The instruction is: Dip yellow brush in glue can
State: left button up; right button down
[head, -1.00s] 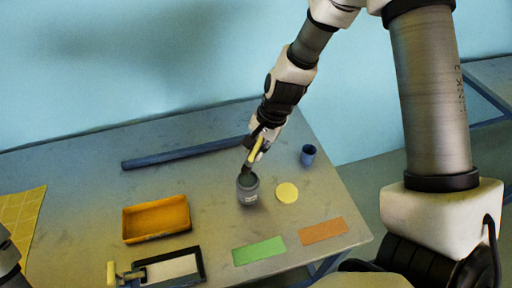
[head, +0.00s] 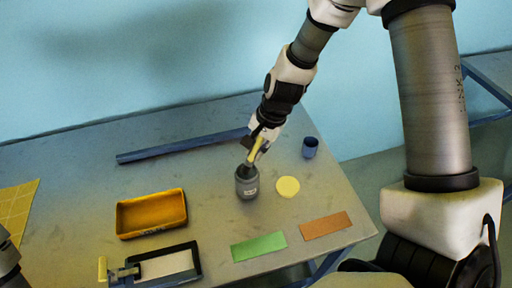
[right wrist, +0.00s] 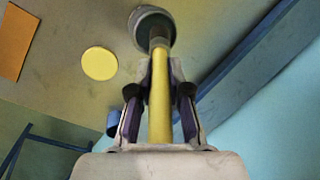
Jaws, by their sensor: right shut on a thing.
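The yellow brush (head: 257,148) is in my right gripper (head: 258,142), its yellow handle tilted and its dark head pointing down. The right wrist view shows the handle (right wrist: 160,95) between the two fingers of the gripper (right wrist: 160,100). The grey glue can (head: 247,187) stands upright on the table. The brush's dark head is at the can's mouth and appears to reach into it; how deep is hidden. The can also shows in the right wrist view (right wrist: 140,22). My left gripper is not in view.
A yellow disc (head: 287,187) and a small blue cup (head: 310,147) are right of the can. Green (head: 258,247) and orange (head: 325,225) cards lie in front. An orange tray (head: 150,215) and black-framed tray (head: 190,270) are left. A dark blue bar (head: 180,148) lies behind.

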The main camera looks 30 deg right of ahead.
jog(key=shift+f+b, duration=0.4)
jog(key=shift+f, duration=0.1)
dwell(1.2)
jog(key=shift+s, duration=0.1)
jog(key=shift+r+p, duration=0.95)
jog(key=shift+p, duration=0.1)
notch_tip(320, 180, up, 5)
jog(key=p, duration=0.5)
jog(key=shift+r, duration=0.1)
